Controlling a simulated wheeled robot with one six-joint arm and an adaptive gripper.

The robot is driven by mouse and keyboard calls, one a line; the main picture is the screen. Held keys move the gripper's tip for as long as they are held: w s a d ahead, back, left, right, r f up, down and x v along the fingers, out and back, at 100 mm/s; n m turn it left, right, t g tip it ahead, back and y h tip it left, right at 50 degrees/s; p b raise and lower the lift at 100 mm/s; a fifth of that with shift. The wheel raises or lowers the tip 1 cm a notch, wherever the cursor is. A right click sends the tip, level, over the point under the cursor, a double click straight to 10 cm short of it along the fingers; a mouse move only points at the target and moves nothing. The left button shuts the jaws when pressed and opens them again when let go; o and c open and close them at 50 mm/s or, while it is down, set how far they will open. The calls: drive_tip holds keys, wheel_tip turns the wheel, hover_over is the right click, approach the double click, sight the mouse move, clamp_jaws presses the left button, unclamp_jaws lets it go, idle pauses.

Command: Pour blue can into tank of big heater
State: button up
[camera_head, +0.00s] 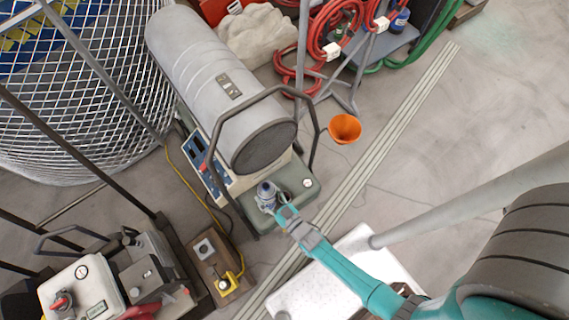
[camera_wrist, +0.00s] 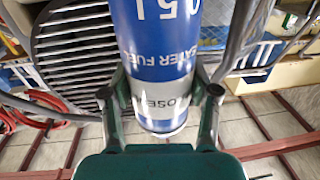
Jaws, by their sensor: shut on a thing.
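My gripper (camera_head: 278,207) is shut on the blue can (camera_head: 266,190), with a finger on each side of it in the wrist view (camera_wrist: 164,98). The blue can (camera_wrist: 158,45) has a white and grey band, and its lettering includes "0.5 L" and "FUEL". Its upper part is cut off in the wrist view. The big heater (camera_head: 215,85) is a large grey cylinder with a dark round grille. Its grey-green tank (camera_head: 290,192) lies under the grille end and carries a round gauge. In the head view the can appears over the tank's near-left part. The tank's opening and the can's exact tilt are unclear.
A dark tube handle (camera_head: 316,115) arches around the heater's front. An orange funnel (camera_head: 344,128) is to its right. A smaller machine (camera_head: 85,290) and a wooden block with a yellow cable (camera_head: 222,272) are at lower left. A wire cage (camera_head: 85,110) stands behind left.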

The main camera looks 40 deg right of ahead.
sight(271, 207)
drive_tip(key=shift+f+m, duration=0.35)
drive_tip(key=shift+m, duration=0.45)
drive_tip(key=shift+r+m, duration=0.6)
drive_tip(key=shift+m, duration=0.6)
drive_tip(key=f+m, duration=0.2)
drive_tip(key=f, duration=0.1)
drive_tip(key=shift+d, duration=0.2)
drive_tip(key=shift+a+f+m, duration=0.1)
drive_tip(key=shift+f+m, duration=0.7)
drive_tip(key=shift+a+f+m, duration=0.15)
drive_tip(key=shift+f+m, duration=0.45)
drive_tip(key=shift+f, duration=0.1)
drive_tip(key=shift+a+f+m, duration=0.25)
drive_tip(key=shift+f+m, duration=0.2)
drive_tip(key=shift+m, duration=0.05)
drive_tip(key=shift+a+f+m, duration=0.25)
drive_tip(key=shift+f+m, duration=0.2)
drive_tip(key=shift+m, duration=0.05)
drive_tip(key=m, duration=0.1)
drive_tip(key=a+m, duration=0.1)
drive_tip(key=m, duration=0.1)
drive_tip(key=shift+s, duration=0.1)
drive_tip(key=shift+m, duration=0.9)
